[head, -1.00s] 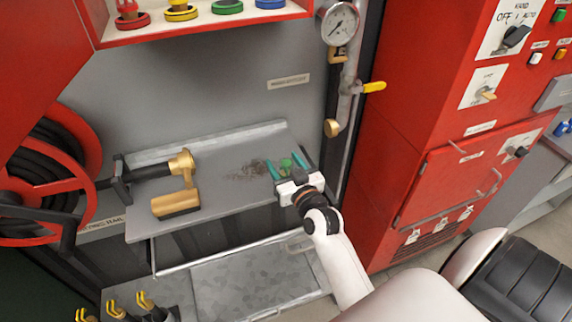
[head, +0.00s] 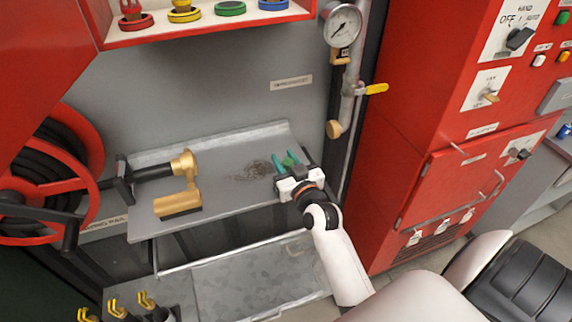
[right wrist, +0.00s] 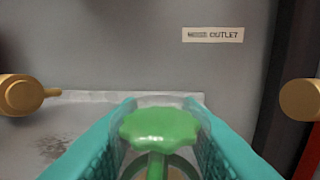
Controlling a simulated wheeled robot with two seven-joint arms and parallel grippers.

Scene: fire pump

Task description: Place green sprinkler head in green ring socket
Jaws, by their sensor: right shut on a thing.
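The green sprinkler head (head: 289,160) has a scalloped green disc top, seen large in the right wrist view (right wrist: 158,130). My right gripper (head: 288,163) is shut on it, with the teal fingers on either side and the disc upright between them. They are over the right end of the grey shelf; whether the head still touches the shelf I cannot tell. The lower part of the head is partly hidden by the fingers. The green ring socket (head: 230,9) is on the red-framed ledge at the top and looks empty. My left gripper is not in view.
Red (head: 131,20), yellow (head: 184,14) and blue (head: 273,4) rings share the ledge; the red and yellow ones hold heads. A brass nozzle (head: 182,190) lies on the grey shelf (head: 225,200). A gauge (head: 342,27) and yellow-handled pipe (head: 372,89) stand right of the ledge.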

